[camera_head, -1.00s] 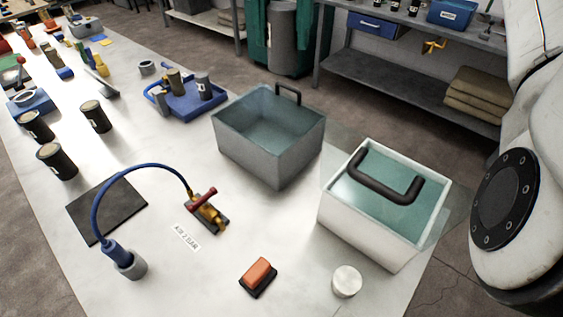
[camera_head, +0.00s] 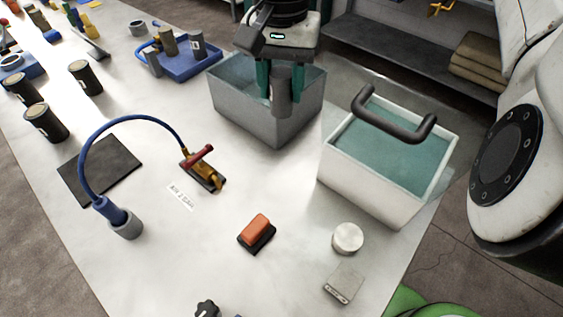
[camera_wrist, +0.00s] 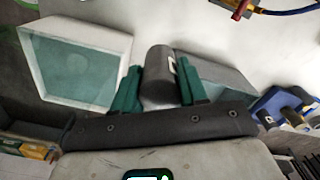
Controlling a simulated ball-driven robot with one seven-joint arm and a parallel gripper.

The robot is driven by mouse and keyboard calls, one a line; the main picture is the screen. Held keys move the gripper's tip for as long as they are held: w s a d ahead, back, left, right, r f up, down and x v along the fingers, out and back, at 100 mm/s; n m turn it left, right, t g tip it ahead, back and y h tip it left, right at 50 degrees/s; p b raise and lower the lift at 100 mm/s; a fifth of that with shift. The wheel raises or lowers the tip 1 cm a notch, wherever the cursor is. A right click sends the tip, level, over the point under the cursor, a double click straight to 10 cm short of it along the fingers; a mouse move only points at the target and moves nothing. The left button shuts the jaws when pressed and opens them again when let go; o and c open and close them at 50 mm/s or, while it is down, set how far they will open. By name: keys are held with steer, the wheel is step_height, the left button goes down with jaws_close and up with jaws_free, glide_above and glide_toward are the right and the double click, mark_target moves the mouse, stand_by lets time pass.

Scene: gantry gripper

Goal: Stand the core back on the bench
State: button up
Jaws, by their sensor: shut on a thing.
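My gripper (camera_head: 281,88) hangs over the grey bin of water (camera_head: 235,112) with its green fingers pointing down. It is shut on a grey cylindrical core (camera_head: 282,102), which is upright between the fingers. The core's lower end shows against the bin's inside or wall; I cannot tell its exact height. In the wrist view the core (camera_wrist: 158,72) sits between the two green fingers, with a pale label on its side. The white bench (camera_head: 190,265) lies around the bin, with bare room in front of it.
A white-walled bin of water (camera_head: 350,185) with a dark handle stands to the right. A blue tray (camera_head: 183,66) with several cylinders is at left. Several dark cylinders (camera_head: 85,78), a blue hose (camera_head: 125,118), an orange block (camera_head: 255,228) and a white round lid (camera_head: 347,238) are on the bench.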

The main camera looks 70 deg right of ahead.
step_height(320, 180, down, 21)
steer(key=p, duration=0.3)
steer(key=shift+f, duration=0.45)
steer(key=shift+f, duration=0.2)
steer(key=o, duration=1.2)
steer(key=shift+r, duration=0.1)
steer(key=shift+r, duration=0.1)
steer(key=shift+r+p, duration=0.2)
steer(key=shift+p, duration=0.2)
step_height(320, 180, up, 12)
steer(key=shift+f+b, duration=0.15)
steer(key=shift+b, duration=1.05)
